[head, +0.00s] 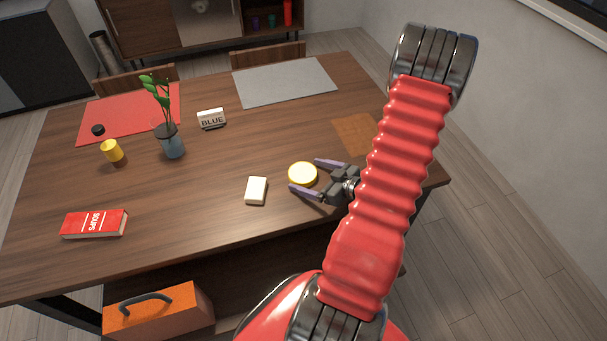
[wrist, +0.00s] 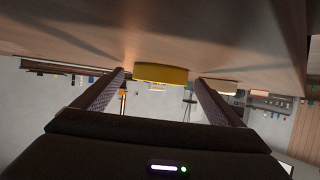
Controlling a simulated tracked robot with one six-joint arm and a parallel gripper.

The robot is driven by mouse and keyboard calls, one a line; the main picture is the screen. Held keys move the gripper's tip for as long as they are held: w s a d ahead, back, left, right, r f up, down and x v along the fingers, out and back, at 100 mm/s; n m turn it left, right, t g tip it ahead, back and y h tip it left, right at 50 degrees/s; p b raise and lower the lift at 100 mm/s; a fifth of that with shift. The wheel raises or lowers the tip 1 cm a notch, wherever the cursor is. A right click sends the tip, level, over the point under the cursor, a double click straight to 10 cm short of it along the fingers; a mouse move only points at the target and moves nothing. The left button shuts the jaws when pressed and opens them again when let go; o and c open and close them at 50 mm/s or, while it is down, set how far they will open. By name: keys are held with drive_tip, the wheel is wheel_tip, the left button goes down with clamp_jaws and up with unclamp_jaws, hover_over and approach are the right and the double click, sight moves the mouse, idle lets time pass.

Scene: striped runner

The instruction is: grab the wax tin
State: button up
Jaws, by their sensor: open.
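The wax tin appears to be the round, flat yellow tin (head: 302,174) lying on the wooden table (head: 225,165), near its front right. My gripper (head: 304,174) is open, low over the table, reaching in from the right with one finger to each side of the tin. In the wrist view, which shows the table upside down, the yellow tin (wrist: 160,74) sits between the two fingertips (wrist: 160,78), with a gap on both sides. I cannot tell how deep between the fingers it is. Nothing is held.
A cream block (head: 256,190) lies just left of the tin and shows in the wrist view (wrist: 220,86). A brown mat (head: 354,136) lies behind the gripper.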

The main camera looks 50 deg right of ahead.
sight(307, 175)
drive_tip(key=shift+w+f, duration=0.25)
drive_tip(key=shift+w, duration=0.3)
drive_tip(key=shift+c, duration=0.5)
drive_tip(key=c, duration=1.1)
drive_tip(key=shift+r, duration=0.2)
drive_tip(key=shift+r, duration=4.85)
